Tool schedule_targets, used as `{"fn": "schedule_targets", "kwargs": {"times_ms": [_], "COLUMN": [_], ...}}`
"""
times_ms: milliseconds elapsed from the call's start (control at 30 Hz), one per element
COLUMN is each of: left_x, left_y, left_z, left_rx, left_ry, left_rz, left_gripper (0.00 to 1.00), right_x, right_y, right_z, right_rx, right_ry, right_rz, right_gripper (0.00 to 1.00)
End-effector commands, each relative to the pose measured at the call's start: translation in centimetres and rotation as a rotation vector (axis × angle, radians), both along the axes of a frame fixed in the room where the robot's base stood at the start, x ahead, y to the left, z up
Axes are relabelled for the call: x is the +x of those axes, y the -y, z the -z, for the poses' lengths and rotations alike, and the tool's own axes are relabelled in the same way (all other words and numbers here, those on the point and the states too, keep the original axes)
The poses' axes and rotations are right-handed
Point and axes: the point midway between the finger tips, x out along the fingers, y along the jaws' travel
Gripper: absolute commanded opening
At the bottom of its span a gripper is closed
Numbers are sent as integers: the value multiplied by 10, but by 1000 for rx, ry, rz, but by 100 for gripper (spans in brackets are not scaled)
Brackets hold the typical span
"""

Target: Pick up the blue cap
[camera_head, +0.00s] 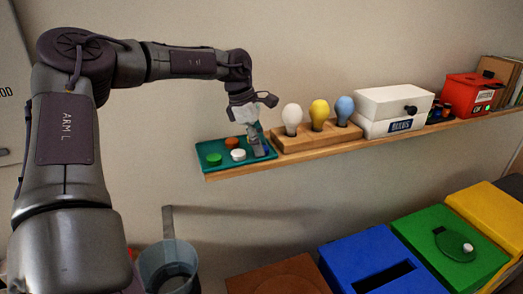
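A teal tray (207,147) lies at the left end of the wooden shelf. My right gripper is not in view.
A wooden block (292,143) holding white, yellow and blue bulbs stands close to the right of the gripper. Further right are a white box (391,104) and a red box (469,94). Below are blue (350,254), green (463,268) and yellow (489,213) bins and a grey bucket (157,262).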

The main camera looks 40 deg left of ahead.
Motion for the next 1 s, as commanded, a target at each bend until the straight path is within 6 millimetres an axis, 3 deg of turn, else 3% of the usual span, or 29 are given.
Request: {"fn": "schedule_targets", "kwargs": {"times_ms": [433,667,1000], "left_x": [1,1,-17], "left_y": [0,0,75], "left_z": [-6,-39,-84], "left_rx": [2,2,3], "left_ry": [4,6,4], "left_rz": [0,0,4], "left_gripper": [28,28,28], "right_x": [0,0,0], "right_y": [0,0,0], "right_z": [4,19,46], "right_rx": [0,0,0], "right_ry": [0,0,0], "right_rz": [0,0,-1], "right_gripper": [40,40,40]}}
